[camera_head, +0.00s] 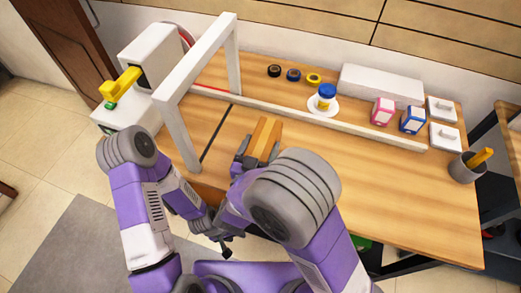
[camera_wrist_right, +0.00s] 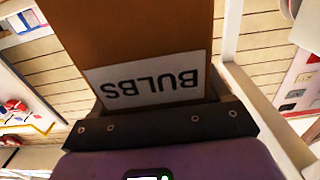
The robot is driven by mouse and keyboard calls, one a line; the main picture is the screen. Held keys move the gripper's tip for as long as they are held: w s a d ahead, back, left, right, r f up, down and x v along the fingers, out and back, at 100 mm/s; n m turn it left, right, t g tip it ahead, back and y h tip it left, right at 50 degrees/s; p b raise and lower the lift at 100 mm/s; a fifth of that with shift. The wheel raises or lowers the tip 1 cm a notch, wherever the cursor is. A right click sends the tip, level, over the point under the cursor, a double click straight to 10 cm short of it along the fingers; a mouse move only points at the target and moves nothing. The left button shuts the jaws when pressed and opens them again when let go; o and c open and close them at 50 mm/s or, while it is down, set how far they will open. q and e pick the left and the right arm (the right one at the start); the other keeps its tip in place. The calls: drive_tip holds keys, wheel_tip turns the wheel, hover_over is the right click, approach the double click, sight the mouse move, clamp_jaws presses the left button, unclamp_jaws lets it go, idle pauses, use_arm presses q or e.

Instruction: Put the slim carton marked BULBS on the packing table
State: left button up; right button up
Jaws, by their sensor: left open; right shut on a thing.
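The slim brown carton (camera_head: 264,138) is over the left half of the wooden packing table (camera_head: 380,190). My right gripper (camera_head: 256,155) is shut on it. In the right wrist view the carton (camera_wrist_right: 140,30) fills the top middle, with the word BULBS on a white label, upside down in the picture. I cannot tell whether the carton touches the table; its lower end is hidden by my gripper and arm. My left gripper (camera_head: 224,246) is open and empty, low in front of the table's near edge.
A white arch (camera_head: 232,60) stands left of the carton, with a white rail (camera_head: 330,124) along the table behind. A grey cup (camera_head: 464,172) stands right. The table's right front is clear.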

use_arm(q)
drive_tip(key=shift+f, duration=0.15)
use_arm(e)
drive_tip(key=shift+f, duration=0.3)
drive_tip(key=shift+f, duration=0.2)
drive_tip(key=o, duration=1.9)
drive_tip(key=shift+c, duration=0.2)
use_arm(q)
drive_tip(key=shift+f, duration=0.1)
use_arm(e)
drive_tip(key=shift+r, duration=0.1)
